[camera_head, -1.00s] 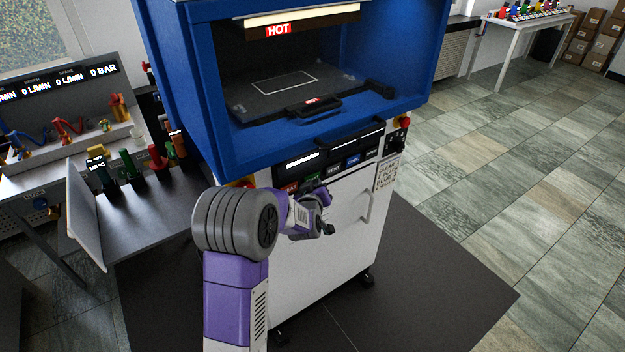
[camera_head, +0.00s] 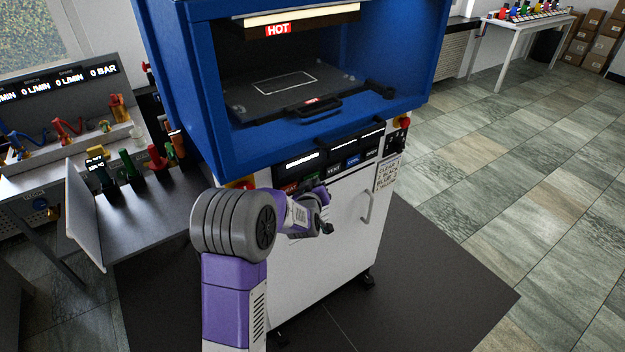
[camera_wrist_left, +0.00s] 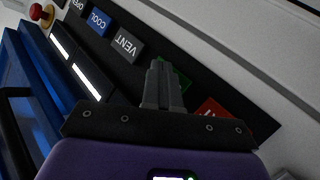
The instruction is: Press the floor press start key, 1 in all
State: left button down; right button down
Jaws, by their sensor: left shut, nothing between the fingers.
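The floor press (camera_head: 330,240) is a white cabinet with a blue upper housing. Its dark key panel shows a red key (camera_head: 289,188), a green key, and VENT (camera_head: 333,170), COOL (camera_head: 353,161) and OPEN keys. In the left wrist view, the green key (camera_wrist_left: 184,82) lies behind my left fingers, between VENT (camera_wrist_left: 127,45) and the red key (camera_wrist_left: 211,110). Its label is hidden. My left gripper (camera_wrist_left: 162,75) is shut and empty, tips over the green key; I cannot tell whether they touch. In the head view the left gripper (camera_head: 314,193) is at the panel's lower edge. My right gripper is not in view.
A red knob (camera_head: 404,121) sits at the panel's right end, and a cabinet handle (camera_head: 367,207) below. Above is the press opening with a HOT sign (camera_head: 278,30). A bench with coloured handles (camera_head: 157,157) stands left. The floor at right is clear.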

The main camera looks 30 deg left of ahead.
pick_arm(q)
jog(key=shift+s+d, duration=0.3)
jog(key=shift+d, duration=0.35)
jog(key=d, duration=0.1)
jog(key=s+d, duration=0.1)
jog(key=d, duration=0.1)
jog(key=s+d, duration=0.1)
jog(key=shift+d+p, duration=0.3)
jog(key=shift+d, duration=0.05)
dwell(0.6)
jog(key=s+d+f+m+g+h, duration=0.1)
jog(key=s+d+f+g+h, duration=0.2)
jog(key=f, duration=0.4)
jog(key=s+d+f+m+g+h, duration=0.1)
jog(key=s+d+f+m, duration=0.2)
jog(key=f, duration=0.4)
jog(key=s+d+f+g+h, duration=0.1)
jog(key=s+d+f+g, duration=0.15)
jog(key=d+f, duration=0.3)
jog(key=s+d+f+m+g+h, duration=0.2)
jog(key=s+d+f, duration=0.3)
jog(key=s, duration=0.5)
jog(key=s+d+f+m+g+h, duration=0.1)
jog(key=s+d+f+g+h, duration=0.2)
jog(key=s+d+f, duration=0.3)
jog(key=s+d+g, duration=0.1)
jog(key=s, duration=0.3)
jog(key=shift+s+f+m, duration=0.15)
jog(key=shift+s+m, duration=0.05)
jog(key=shift+m, duration=0.2)
